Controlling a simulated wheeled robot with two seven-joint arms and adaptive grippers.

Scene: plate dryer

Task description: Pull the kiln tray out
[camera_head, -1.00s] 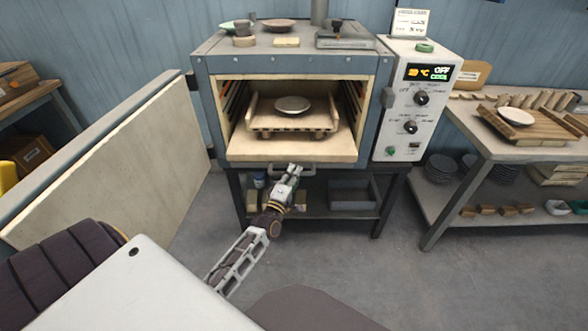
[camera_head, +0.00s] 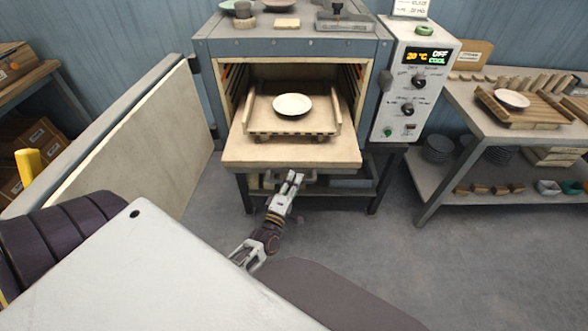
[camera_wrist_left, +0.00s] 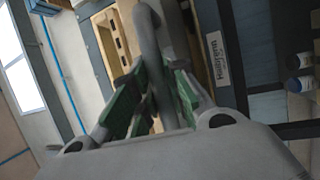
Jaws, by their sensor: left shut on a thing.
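The kiln tray (camera_head: 290,155) is a pale slab that sticks out part way from the front of the open kiln (camera_head: 292,47). A slatted rack (camera_head: 262,125) with raised sides sits on it and holds a white plate (camera_head: 292,104). My left gripper (camera_head: 294,178) is just below the tray's front edge, shut on the tray's handle (camera_head: 308,177). In the left wrist view, the grey handle (camera_wrist_left: 152,40) runs between the green-padded fingers of my left gripper (camera_wrist_left: 150,105). My right gripper is not in view.
The kiln door (camera_head: 135,150) stands wide open at the left. The control panel (camera_head: 412,90) at the right reads OFF and COOL. A side table (camera_head: 450,128) with a slatted board and white dish stands further right. Floor in front is clear.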

